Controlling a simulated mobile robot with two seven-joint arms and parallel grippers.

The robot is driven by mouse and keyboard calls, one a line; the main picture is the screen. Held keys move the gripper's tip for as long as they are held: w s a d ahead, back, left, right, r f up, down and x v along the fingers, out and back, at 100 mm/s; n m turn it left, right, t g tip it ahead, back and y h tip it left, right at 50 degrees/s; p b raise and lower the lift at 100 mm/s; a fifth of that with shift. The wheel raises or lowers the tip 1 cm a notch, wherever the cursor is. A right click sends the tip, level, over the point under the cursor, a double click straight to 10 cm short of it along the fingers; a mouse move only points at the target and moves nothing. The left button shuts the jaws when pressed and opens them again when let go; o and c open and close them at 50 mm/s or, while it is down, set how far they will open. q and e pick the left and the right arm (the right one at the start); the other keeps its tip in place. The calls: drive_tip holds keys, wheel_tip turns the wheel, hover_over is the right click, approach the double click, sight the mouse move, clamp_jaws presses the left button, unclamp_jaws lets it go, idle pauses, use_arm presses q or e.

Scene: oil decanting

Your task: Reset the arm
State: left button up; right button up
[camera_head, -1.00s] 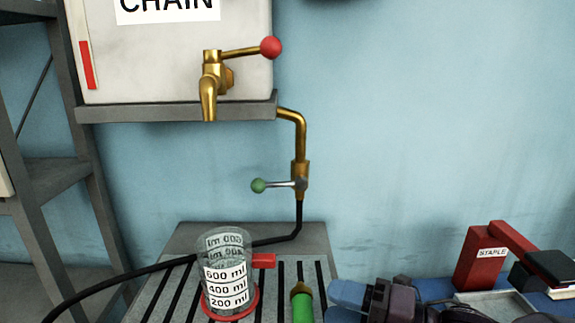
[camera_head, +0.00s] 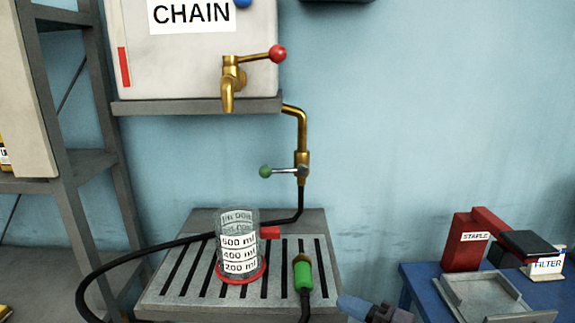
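My one visible gripper (camera_head: 365,310) is at the bottom edge, right of the slatted grey stand, cut off by the frame. Its arm comes from the lower right, so it looks like my right one; I cannot tell whether it is open. My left gripper is not in view. A clear measuring jug (camera_head: 239,245) with a red base and red handle stands upright on the grey slatted stand (camera_head: 190,270). A green nozzle (camera_head: 303,275) with a brass tip and black hose lies on the stand, right of the jug, apart from my gripper.
A white tank marked CHAIN (camera_head: 190,60) has a brass tap (camera_head: 230,80) with a red-knobbed lever. A green-knobbed valve (camera_head: 300,168) is on the pipe below. A blue table (camera_head: 415,285) at right holds a red STAPLE box (camera_head: 470,240) and a grey tray (camera_head: 482,298). A grey shelf is at left.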

drive_tip(key=s+d+f+m+t+h, duration=0.1)
drive_tip(key=d+f+m+t+h, duration=0.1)
drive_tip(key=d+f+m+h, duration=0.45)
drive_tip(key=d+f+m+t+h, duration=0.2)
drive_tip(key=d+f+m, duration=0.1)
drive_tip(key=f+m, duration=0.6)
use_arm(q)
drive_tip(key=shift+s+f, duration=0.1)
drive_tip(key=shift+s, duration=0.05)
use_arm(e)
drive_tip(key=s+d+f+m+g+h, duration=0.3)
drive_tip(key=s+d+f+m+h, duration=0.3)
drive_tip(key=s+f, duration=0.5)
drive_tip(key=d+f+m, duration=0.2)
drive_tip(key=d+f, duration=0.1)
drive_tip(key=shift+s+m+h, duration=0.25)
drive_tip(key=shift+m+h, duration=0.1)
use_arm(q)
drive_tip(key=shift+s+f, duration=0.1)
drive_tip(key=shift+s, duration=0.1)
